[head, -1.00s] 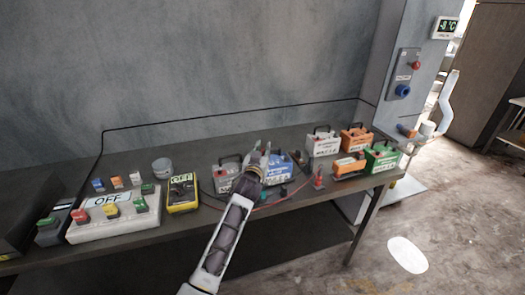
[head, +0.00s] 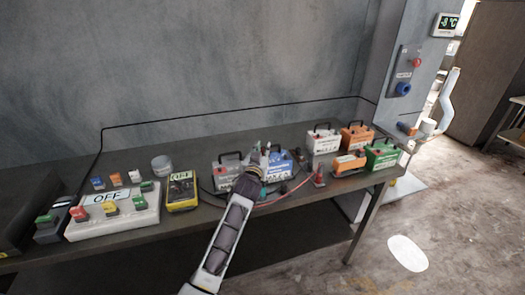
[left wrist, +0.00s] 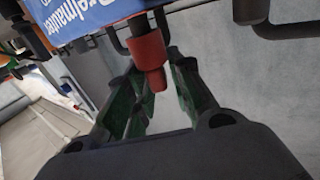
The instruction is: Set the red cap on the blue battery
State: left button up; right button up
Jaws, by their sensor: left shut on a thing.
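The blue battery (head: 282,170) stands on the bench among other batteries, and its printed blue side (left wrist: 88,14) fills the upper left of the left wrist view. My left gripper (head: 261,148) is over the left part of the blue battery and partly hides it. In the left wrist view the red cap (left wrist: 149,52) is between the green-padded fingers, and the gripper is shut on it. The cap appears right beside the battery's top edge. I cannot tell whether it touches a terminal. My right gripper is not in view.
A grey battery (head: 226,171) stands close left of the blue one. White (head: 322,142), orange (head: 356,137) and green (head: 381,156) batteries stand to the right. A red clamp (head: 319,176) and a red cable (head: 275,201) lie near the front edge. A yellow box (head: 181,191) is further left.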

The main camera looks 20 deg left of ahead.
pick_arm(q)
jog(key=shift+f+b, duration=0.3)
jog(key=shift+f, duration=0.3)
jog(key=o, duration=0.9)
jog(key=shift+o, duration=0.2)
jog(key=shift+s+d, duration=0.1)
jog(key=shift+s, duration=0.75)
jog(key=s, duration=1)
jog(key=shift+s+d, duration=0.15)
jog(key=shift+d, duration=0.2)
dwell(0.5)
